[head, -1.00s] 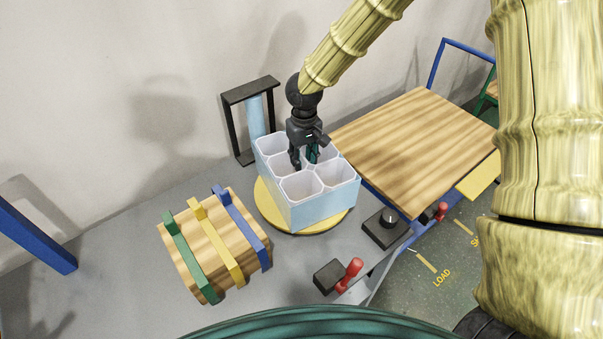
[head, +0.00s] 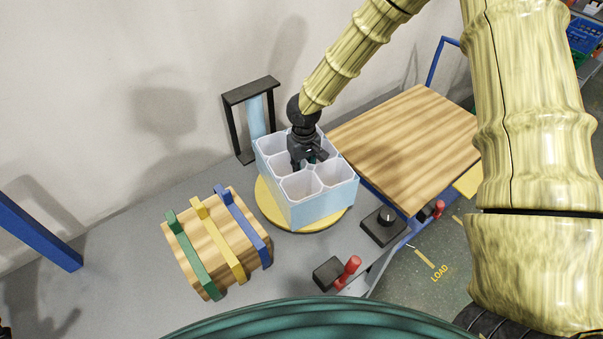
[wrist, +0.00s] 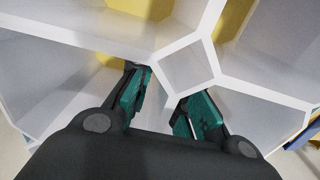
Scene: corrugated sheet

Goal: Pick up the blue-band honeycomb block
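The honeycomb block (head: 327,205) has pale blue outer sides and several open white cells. It stands upright on a round yellow disc (head: 272,212) on the grey table. My gripper (head: 308,160) points down into the block's far middle part, with its fingers largely hidden by the cell walls in the head view. In the wrist view, the two teal fingers of my gripper (wrist: 163,108) are spread apart, low among the white cell walls beside a small square cell. Whether they touch a wall I cannot tell. The honeycomb block (wrist: 210,90) fills most of that view.
A wooden block with green, yellow and blue straps (head: 217,243) lies left of the disc. A black frame (head: 236,125) stands behind. A wood-topped trolley (head: 410,145) is close on the right. Black boxes with a knob (head: 384,227) and a red handle (head: 348,270) line the front edge.

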